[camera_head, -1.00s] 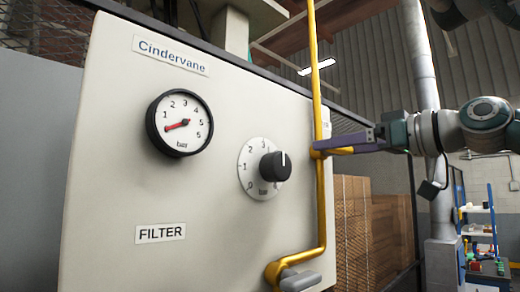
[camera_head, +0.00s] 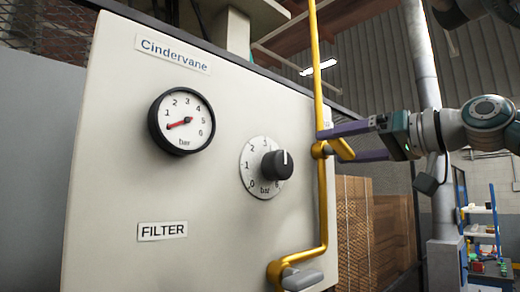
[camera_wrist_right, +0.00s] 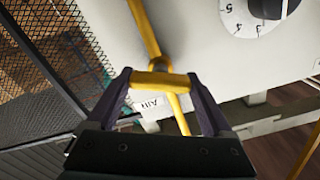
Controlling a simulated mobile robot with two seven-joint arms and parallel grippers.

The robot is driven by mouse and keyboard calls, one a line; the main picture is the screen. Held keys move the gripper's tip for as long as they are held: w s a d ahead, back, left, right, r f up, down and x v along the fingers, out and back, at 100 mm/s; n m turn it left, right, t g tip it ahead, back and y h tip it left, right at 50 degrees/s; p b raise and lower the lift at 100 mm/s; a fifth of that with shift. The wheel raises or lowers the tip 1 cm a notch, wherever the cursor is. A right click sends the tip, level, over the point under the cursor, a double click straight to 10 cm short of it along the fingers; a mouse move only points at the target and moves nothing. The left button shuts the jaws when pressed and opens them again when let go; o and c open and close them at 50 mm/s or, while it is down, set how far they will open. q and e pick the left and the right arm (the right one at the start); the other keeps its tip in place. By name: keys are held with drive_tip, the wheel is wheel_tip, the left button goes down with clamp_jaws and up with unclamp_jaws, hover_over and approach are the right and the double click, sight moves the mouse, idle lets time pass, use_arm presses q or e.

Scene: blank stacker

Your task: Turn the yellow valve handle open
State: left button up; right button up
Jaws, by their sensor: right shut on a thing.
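The yellow valve handle (camera_head: 344,150) is a short bar on the yellow pipe (camera_head: 322,205) at the right edge of the cream panel. It points right and slants downward from the pipe in the head view. My right gripper (camera_head: 335,144) reaches in from the right, one purple finger above the handle and one below. In the right wrist view, the handle (camera_wrist_right: 160,79) lies crosswise between the two fingertips of my right gripper (camera_wrist_right: 161,82), which are shut on its ends or sides. My left gripper is not in view.
The cream panel (camera_head: 110,190) carries a pressure gauge (camera_head: 181,122) and a black knob (camera_head: 277,164). A grey-handled fitting (camera_head: 301,280) sits at the pipe's lower end. Stacked brown boxes (camera_head: 375,228) and a blue shelf (camera_head: 480,225) stand behind at the right.

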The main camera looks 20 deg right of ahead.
drive_tip(key=m, duration=0.3)
drive_tip(key=shift+m, duration=0.4)
drive_tip(key=m+p, duration=0.1)
drive_tip(key=m, duration=0.1)
drive_tip(key=shift+d+m, duration=0.1)
drive_tip(key=shift+m, duration=0.3)
drive_tip(key=m+p, duration=0.1)
drive_tip(key=m, duration=0.2)
drive_tip(key=shift+f+m+p, duration=0.1)
drive_tip(key=shift+m+p, duration=0.65)
drive_tip(key=shift+m, duration=0.85)
drive_tip(key=shift+d, duration=0.1)
drive_tip(key=o, duration=1.1)
drive_tip(key=shift+o, duration=0.2)
